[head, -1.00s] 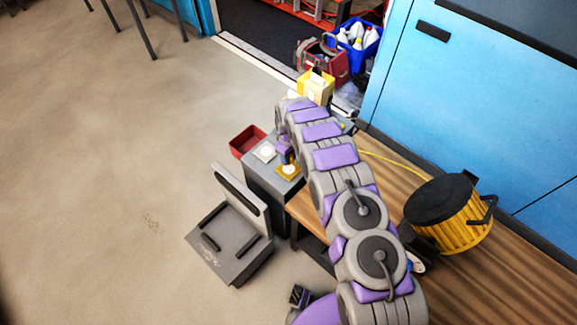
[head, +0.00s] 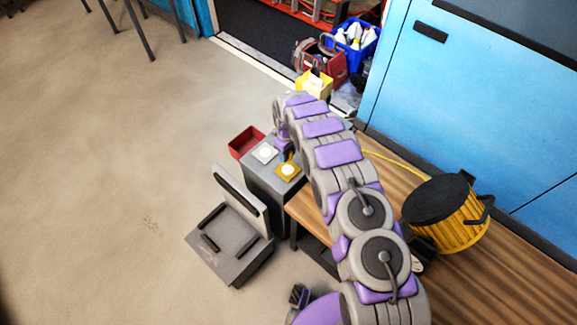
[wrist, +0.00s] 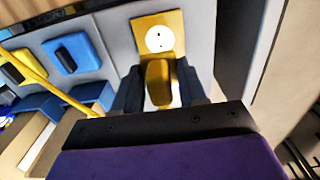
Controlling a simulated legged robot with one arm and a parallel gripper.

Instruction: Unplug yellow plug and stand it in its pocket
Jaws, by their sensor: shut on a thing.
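The yellow plug (wrist: 157,84) shows in the wrist view between the two dark fingers of my gripper (wrist: 160,88), which is shut on it. Behind it is the yellow socket plate (wrist: 150,20); its white round face with small dark holes shows, and the plug looks clear of it. In the head view the yellow socket plate (head: 289,178) is on top of the grey box (head: 262,178), with its white face uncovered. My arm hides most of the gripper and the plug there. I cannot make out the plug's pocket for certain.
A blue plug or socket (wrist: 72,53) and a yellow cable (wrist: 42,77) are left in the wrist view.

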